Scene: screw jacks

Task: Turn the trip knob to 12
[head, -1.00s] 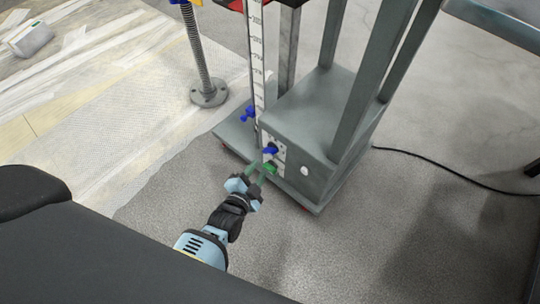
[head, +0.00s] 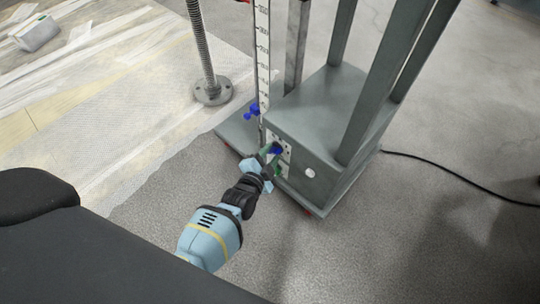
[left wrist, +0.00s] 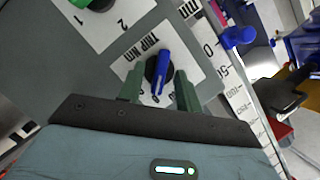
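The trip knob is a blue lever on a dark round base (left wrist: 160,66). It sits on a white plate (left wrist: 124,66) lettered "TRIP NM". In the head view the knob (head: 277,149) is on the front of the grey jack housing. My left gripper (head: 267,157) is right at it. In the left wrist view its two green fingers (left wrist: 160,84) stand on either side of the blue lever, with gaps between, so it is open. A digit shows beneath the lever, but I cannot read the setting for certain. My right gripper is not in view.
A green knob (left wrist: 78,3) with a plate marked 1 and 2 is beside the trip plate. A blue clamp knob (head: 251,111) sits by the upright scale (head: 263,60). A threaded post (head: 203,50) stands behind left. A black cable (head: 450,175) lies on the floor at right.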

